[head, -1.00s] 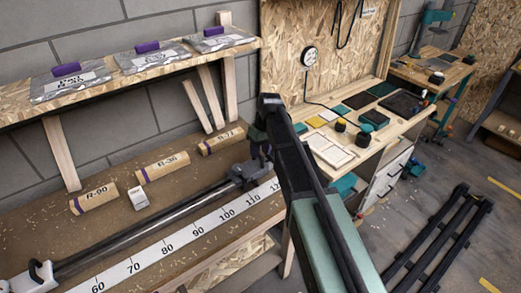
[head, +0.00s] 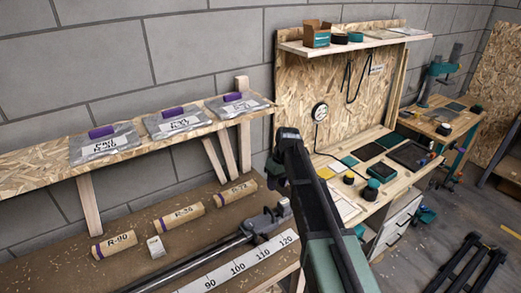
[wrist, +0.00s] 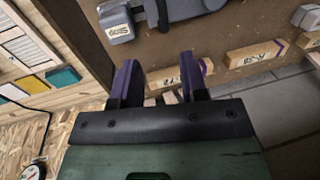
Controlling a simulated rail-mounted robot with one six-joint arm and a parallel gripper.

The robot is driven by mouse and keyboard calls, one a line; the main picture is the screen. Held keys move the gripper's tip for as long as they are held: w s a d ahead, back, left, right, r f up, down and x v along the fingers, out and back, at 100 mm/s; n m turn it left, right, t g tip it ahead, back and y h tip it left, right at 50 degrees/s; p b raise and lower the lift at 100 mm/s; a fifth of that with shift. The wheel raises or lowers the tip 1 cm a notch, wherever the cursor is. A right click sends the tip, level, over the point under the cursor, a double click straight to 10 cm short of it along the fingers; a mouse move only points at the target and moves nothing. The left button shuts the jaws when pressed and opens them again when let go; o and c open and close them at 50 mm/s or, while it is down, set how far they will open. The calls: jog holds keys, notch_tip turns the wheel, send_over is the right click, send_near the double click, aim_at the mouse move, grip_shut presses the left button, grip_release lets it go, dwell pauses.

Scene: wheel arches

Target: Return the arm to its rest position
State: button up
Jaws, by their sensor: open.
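My arm rises from the bottom of the head view, with its dark elbow end near the workbench's right end. In the wrist view my gripper (wrist: 158,82) shows two purple-black fingers standing apart, with nothing held between them. In the head view the gripper is mostly hidden behind my arm. In the wrist view, a wooden roll (wrist: 180,74) with a purple band lies beyond the fingertips, and a second roll marked R-36 (wrist: 255,54) lies to its right. I cannot tell how far the fingertips are from the nearest roll.
In the head view, rolls (head: 174,217) lie on the brown bench beside a rail and a numbered scale (head: 240,266). A shelf (head: 30,160) above holds several silver packets with purple tops. A second bench (head: 340,213) with an upper shelf stands to the right.

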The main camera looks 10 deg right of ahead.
jog(key=s+f+m+h+b, duration=0.2)
jog(key=s+m, duration=0.2)
jog(key=s, duration=1.8)
jog(key=shift+s+a+m+t, duration=0.15)
jog(key=shift+a+m+t, duration=0.15)
jog(key=shift+m+t, duration=0.1)
jog(key=shift+f, duration=0.1)
